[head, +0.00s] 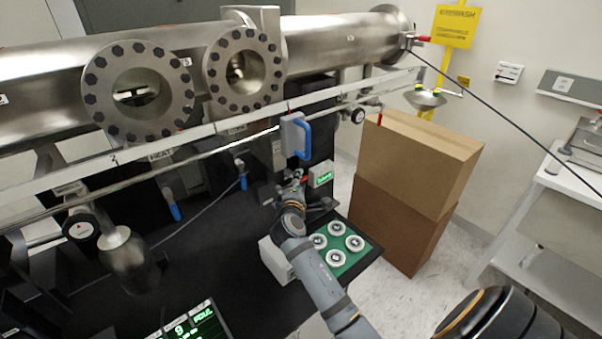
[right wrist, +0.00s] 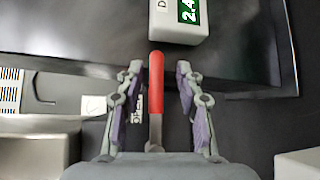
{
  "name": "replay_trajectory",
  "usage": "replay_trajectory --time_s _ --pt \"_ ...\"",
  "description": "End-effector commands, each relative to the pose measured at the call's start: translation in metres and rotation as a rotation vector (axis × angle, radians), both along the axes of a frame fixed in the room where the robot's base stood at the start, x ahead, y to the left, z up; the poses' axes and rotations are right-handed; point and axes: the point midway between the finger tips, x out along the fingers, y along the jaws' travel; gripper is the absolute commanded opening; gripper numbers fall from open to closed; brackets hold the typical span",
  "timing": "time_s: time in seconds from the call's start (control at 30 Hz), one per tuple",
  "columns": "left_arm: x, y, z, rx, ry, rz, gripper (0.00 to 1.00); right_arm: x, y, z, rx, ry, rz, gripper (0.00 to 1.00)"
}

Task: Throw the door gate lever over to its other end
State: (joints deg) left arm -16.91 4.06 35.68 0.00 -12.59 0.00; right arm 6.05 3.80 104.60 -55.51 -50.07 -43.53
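A lever with a red grip (right wrist: 156,95) stands between the fingers of my right gripper (right wrist: 158,72) in the right wrist view. The two fingers are open, one on each side of the grip, with a visible gap on both sides. In the head view my right gripper (head: 296,182) is by the dark upright panel below the steel chamber, and it mostly hides the lever there. I cannot tell from a label whether this is the door gate lever. My left gripper is not in view.
A small box with a green display (head: 320,174) sits close by the gripper; it also shows in the right wrist view (right wrist: 178,18). A blue handle (head: 305,138) is above. A green tray (head: 357,262) with white round parts lies below. Cardboard boxes (head: 420,160) stand to the right.

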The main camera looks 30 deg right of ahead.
Motion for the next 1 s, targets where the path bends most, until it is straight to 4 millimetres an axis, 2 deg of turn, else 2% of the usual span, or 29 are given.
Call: replay_trajectory --time_s 0.17,0.33,0.6,1.0 --pt "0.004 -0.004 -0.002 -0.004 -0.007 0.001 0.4 -0.002 0.001 -0.002 0.0 0.001 -0.003 0.36" --pt "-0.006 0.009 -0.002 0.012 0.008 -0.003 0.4 -0.002 0.001 -0.001 0.001 0.0 -0.003 0.35" --pt "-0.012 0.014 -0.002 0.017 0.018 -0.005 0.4 -0.002 0.001 -0.001 0.001 0.0 -0.002 0.0" --pt "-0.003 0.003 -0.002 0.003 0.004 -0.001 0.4 -0.002 0.001 -0.001 0.002 0.0 -0.004 0.0"
